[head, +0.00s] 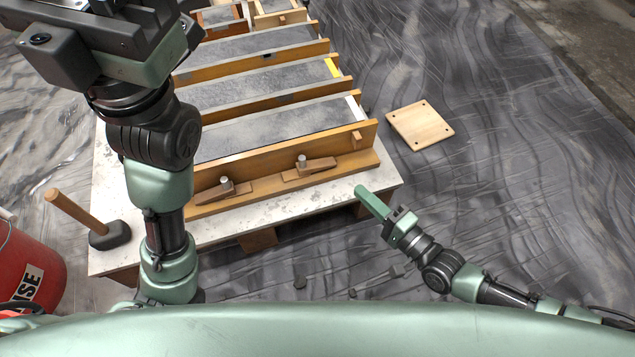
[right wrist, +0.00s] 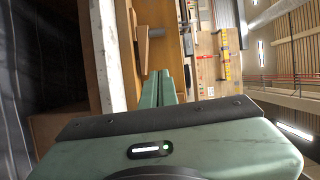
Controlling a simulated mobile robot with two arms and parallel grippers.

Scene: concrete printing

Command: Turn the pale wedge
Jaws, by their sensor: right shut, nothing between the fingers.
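Two wooden wedges lie at the front board of the wooden mould (head: 280,172): a left wedge (head: 212,194) and a right wedge (head: 318,164), each beside an upright peg. I cannot tell for sure which is the pale wedge. My right gripper (head: 361,190) is shut and empty, off the table's front right corner, apart from both wedges. Its closed fingers (right wrist: 165,84) also show in the right wrist view, pointing along the board with a wooden piece (right wrist: 143,48) ahead. My left gripper (head: 60,45) is large at the upper left; its fingertips are not clear.
The mould's bays hold grey concrete (head: 280,125) on a pale table (head: 115,200). A mallet (head: 108,235) stands at the table's front left corner. A red bucket (head: 32,275) is at the far left. A square wooden board (head: 420,125) lies right of the table, with open floor around it.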

